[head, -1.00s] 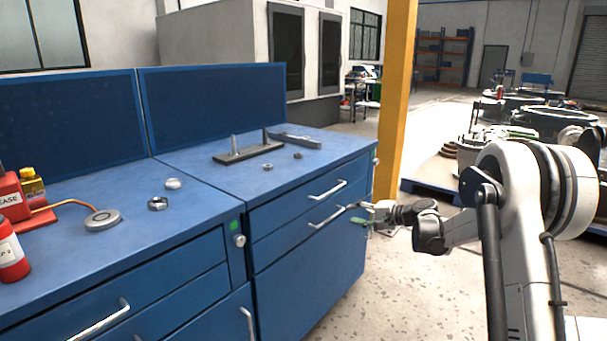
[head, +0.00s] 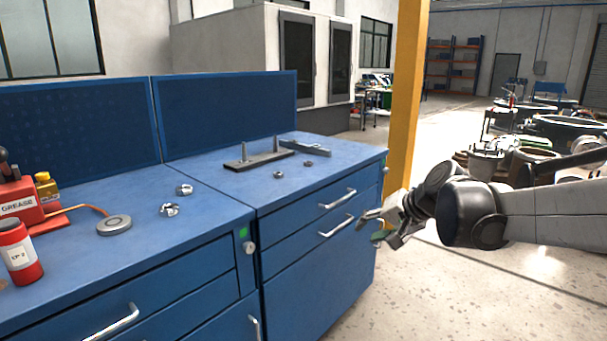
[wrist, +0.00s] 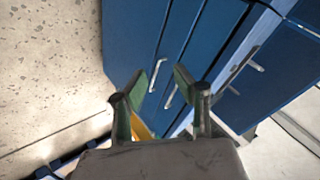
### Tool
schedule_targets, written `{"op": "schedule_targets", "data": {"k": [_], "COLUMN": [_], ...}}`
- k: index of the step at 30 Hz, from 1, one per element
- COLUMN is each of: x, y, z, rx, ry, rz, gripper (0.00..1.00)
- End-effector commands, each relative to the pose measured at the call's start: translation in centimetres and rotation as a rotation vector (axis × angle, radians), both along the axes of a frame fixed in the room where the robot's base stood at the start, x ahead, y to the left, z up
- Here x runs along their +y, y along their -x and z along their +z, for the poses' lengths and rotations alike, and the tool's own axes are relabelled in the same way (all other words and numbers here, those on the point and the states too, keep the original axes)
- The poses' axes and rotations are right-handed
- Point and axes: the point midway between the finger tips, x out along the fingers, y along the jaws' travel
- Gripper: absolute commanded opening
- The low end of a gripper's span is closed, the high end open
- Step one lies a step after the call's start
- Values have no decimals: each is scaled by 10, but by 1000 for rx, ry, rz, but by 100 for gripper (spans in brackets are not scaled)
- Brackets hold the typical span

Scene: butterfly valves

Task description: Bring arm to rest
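My gripper (head: 374,226) hangs in the air in front of the right end of the blue workbench (head: 310,285), near its drawer handles. In the wrist view my gripper (wrist: 165,75) shows two green-padded fingers set apart, with nothing between them. Beyond the fingers are blue drawer fronts with silver handles (wrist: 171,96) and the speckled floor. My arm reaches in from the right edge of the head view, roughly level.
On the bench are a grey plate with two upright studs (head: 258,160), several nuts (head: 170,210), a red grease unit (head: 22,205) and a red bottle (head: 19,252). A yellow post (head: 406,95) stands behind. Large valve parts (head: 485,165) fill the right background; floor in front is open.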

Motion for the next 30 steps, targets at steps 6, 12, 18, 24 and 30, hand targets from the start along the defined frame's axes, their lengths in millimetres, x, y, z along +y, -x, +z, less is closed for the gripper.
{"op": "schedule_targets", "data": {"k": [6,12,18,24,30], "x": [-1,-6,-15,-26,-35], "y": [68,127,184,233,265], "z": [4,0,-12,-28,-42], "rx": [-3,-10,-19,-32,-41], "ry": [134,259,382,497,582], "rz": [24,48,73,96,114], "gripper": [28,28,28,28,28]}}
